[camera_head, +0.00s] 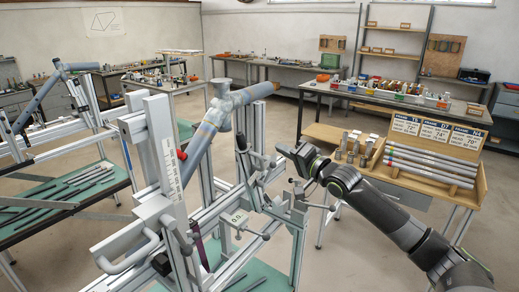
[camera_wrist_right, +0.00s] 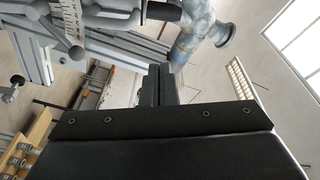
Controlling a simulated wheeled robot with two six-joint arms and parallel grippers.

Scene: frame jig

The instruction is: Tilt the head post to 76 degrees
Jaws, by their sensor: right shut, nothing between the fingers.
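The frame jig stands in the middle of the head view. It has a tall upright (camera_head: 168,165) with a white scale and a red knob (camera_head: 181,155), and a slimmer upright (camera_head: 259,125) behind. A blue-grey tube (camera_head: 200,148) leans on the jig, joined to a short crosswise tube (camera_head: 258,91). I cannot tell for certain which upright is the head post. My right gripper (camera_head: 284,149) is shut and empty, just right of the jig; its fingers (camera_wrist_right: 157,84) show in the right wrist view. My left gripper is out of view.
A wooden rack (camera_head: 480,190) at right holds several tubes below angle cards (camera_head: 437,131). Upright tools (camera_head: 355,145) stand beside it. A second jig (camera_head: 65,95) and a green-topped table (camera_head: 65,195) are at left. Bare floor (camera_head: 345,245) lies right of the jig.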

